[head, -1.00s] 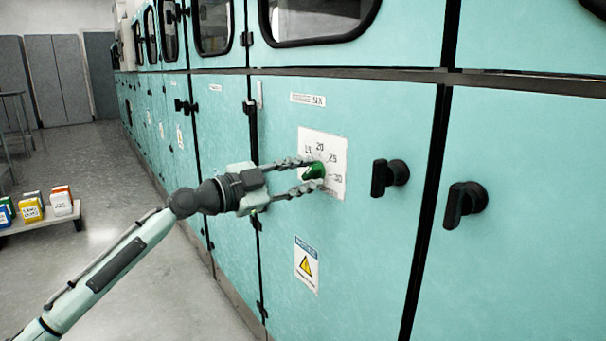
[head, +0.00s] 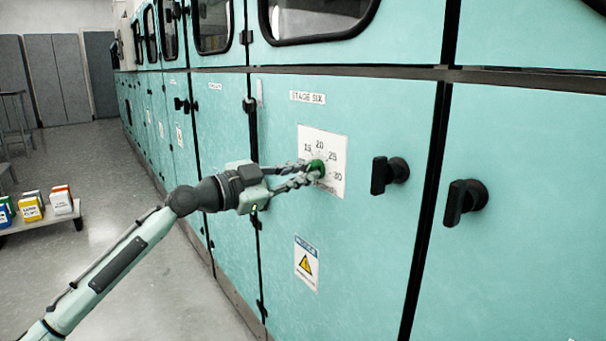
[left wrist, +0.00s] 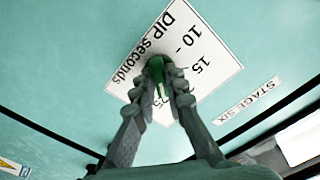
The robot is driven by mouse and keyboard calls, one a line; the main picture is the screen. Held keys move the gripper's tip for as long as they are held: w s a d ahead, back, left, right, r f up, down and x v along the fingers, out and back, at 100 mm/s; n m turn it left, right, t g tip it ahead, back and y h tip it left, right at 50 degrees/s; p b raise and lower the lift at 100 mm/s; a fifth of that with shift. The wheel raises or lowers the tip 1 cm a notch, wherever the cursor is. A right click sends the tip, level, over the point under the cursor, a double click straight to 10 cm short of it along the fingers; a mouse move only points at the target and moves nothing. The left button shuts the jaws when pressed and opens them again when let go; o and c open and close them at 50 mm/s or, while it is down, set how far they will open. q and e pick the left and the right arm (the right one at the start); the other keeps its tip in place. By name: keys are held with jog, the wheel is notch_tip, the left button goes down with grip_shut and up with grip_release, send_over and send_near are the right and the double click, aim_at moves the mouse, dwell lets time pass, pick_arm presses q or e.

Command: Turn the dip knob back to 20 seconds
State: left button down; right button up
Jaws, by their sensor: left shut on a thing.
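The green dip knob (head: 317,167) sits on a white dial plate (head: 337,150) on the teal cabinet door. The marks 15, 20, 25 and 30 show in the head view. My left gripper (head: 308,172) is shut on the knob, one finger on each side. In the left wrist view the knob (left wrist: 157,69) is between the fingertips (left wrist: 161,82), and the plate (left wrist: 213,72) reads "DIP seconds" with 10, 15 and part of 25. The fingers hide part of the dial there. I cannot tell which mark the knob points at. My right gripper is not in view.
Two black handles (head: 389,175) (head: 464,204) stick out to the right of the dial. A yellow warning label (head: 307,263) is below it, and a "STAGE SIX" label (head: 308,97) above. A low cart (head: 45,222) with coloured containers stands at the far left.

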pick_arm(q)
jog(key=shift+n+p, duration=0.6)
jog(key=shift+n, duration=3)
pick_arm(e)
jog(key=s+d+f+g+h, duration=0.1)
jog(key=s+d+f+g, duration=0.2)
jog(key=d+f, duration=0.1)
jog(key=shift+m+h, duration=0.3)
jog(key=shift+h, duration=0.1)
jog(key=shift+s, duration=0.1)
pick_arm(q)
jog(key=c, duration=1.6)
grip_release()
jog(key=shift+o, duration=0.2)
jog(key=v, duration=1.2)
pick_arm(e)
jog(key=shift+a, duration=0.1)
